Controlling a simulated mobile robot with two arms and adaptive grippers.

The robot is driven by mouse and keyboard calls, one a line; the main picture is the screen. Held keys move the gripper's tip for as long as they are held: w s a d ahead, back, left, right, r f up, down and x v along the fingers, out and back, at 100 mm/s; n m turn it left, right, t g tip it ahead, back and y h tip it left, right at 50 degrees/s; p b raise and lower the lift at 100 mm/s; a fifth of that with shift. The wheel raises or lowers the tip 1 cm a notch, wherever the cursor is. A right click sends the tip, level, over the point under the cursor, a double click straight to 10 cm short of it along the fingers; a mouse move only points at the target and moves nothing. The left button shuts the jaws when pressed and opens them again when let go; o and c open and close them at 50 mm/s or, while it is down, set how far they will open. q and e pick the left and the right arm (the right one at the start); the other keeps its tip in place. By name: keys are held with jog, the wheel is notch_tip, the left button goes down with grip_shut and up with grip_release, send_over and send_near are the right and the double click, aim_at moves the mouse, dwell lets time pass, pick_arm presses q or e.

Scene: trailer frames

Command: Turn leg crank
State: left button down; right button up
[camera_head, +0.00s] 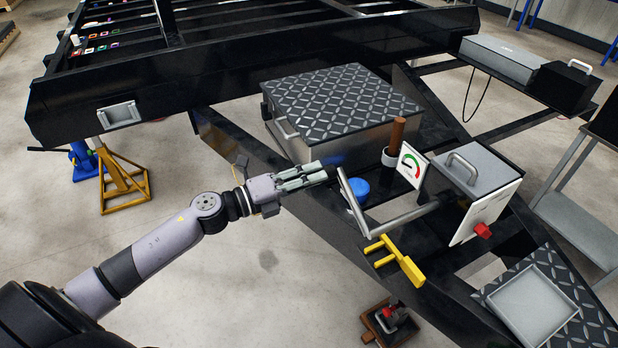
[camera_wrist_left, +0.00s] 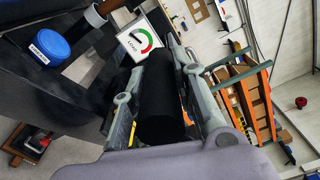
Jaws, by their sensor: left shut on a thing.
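The leg crank (camera_head: 365,225) is a grey bent bar on the black trailer frame, running from near the white-faced box to a raised end. My left gripper (camera_head: 332,170) reaches in from the left to that raised end. In the left wrist view my left gripper (camera_wrist_left: 160,100) has its two fingers on either side of the crank's black cylindrical grip (camera_wrist_left: 160,110) and is shut on it. The fingers hide most of the grip in the head view. My right gripper is not in view.
A blue cap (camera_head: 357,190) and a green-and-red gauge sign (camera_head: 411,165) stand close to the crank. A yellow bracket (camera_head: 400,262) lies below it. A tread-plate box (camera_head: 340,100) stands behind. Open floor lies at the lower left.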

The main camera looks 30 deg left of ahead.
pick_arm(q)
jog(key=shift+r, duration=0.2)
jog(key=c, duration=1.3)
grip_release()
jog(key=shift+s+f, duration=0.1)
jog(key=shift+s, duration=0.05)
jog(key=shift+s+a, duration=0.2)
jog(key=shift+s, duration=0.05)
jog(key=v, duration=1.1)
jog(key=shift+a, duration=0.1)
